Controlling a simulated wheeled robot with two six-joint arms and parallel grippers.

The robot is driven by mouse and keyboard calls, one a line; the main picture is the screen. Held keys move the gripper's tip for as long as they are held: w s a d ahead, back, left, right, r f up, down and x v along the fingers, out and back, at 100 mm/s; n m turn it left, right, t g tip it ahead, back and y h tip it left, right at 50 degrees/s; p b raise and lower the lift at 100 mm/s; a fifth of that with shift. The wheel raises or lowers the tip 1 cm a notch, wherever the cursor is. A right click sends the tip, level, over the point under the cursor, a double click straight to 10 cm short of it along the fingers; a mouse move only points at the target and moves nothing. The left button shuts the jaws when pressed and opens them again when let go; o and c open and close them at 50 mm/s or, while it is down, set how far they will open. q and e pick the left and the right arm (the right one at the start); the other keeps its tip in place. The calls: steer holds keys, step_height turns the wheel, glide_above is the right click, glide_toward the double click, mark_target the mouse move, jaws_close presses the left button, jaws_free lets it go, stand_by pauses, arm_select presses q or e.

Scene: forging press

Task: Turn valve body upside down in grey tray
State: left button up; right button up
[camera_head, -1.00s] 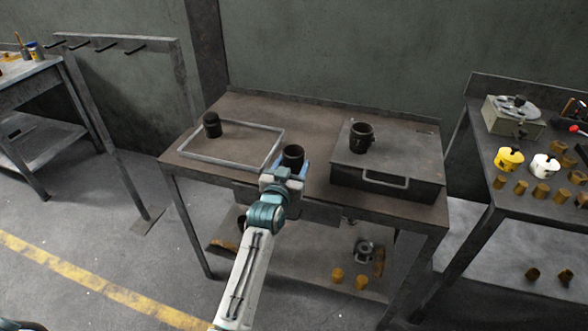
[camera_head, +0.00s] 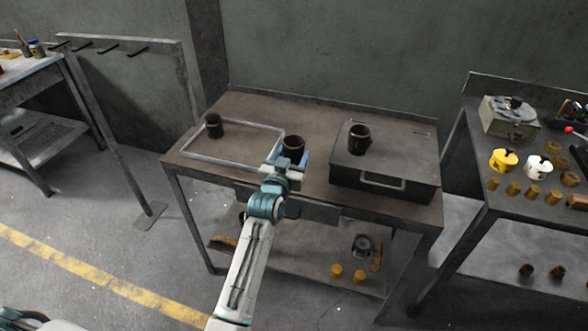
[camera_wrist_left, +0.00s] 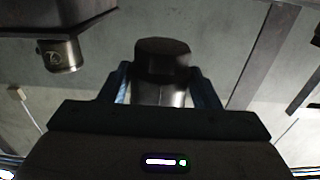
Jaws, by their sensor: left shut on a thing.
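My left gripper (camera_head: 292,160) is shut on a dark, cup-like valve body (camera_head: 293,146). It holds it at the front edge of the table, by the right end of the grey tray (camera_head: 225,162). In the left wrist view the held valve body (camera_wrist_left: 162,62) sits between the two fingers, with a wider dark end and a paler metallic part. A similar dark piece (camera_head: 213,125) stands in the tray's back left corner. Another (camera_head: 359,139) stands upright, open end up, on a dark box. The held piece's underside is hidden in the head view. My right gripper is out of view.
The dark box (camera_head: 384,172) with a front handle fills the table's right side. The tray's middle is clear. A right-hand table holds a yellow pot (camera_head: 503,160), a white pot (camera_head: 537,167) and several brass pieces. A metal rack (camera_head: 120,48) stands at left.

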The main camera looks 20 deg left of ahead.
mark_target(292, 135)
arm_select(q)
steer(key=shift+r, duration=0.1)
step_height(292, 135, up, 4)
steer(key=p, duration=0.4)
steer(key=shift+r, duration=0.2)
step_height(292, 135, up, 2)
steer(key=shift+r+p, duration=0.2)
steer(key=shift+p, duration=0.9)
step_height(292, 135, up, 2)
steer(key=shift+r+p, duration=0.1)
steer(key=shift+p, duration=0.9)
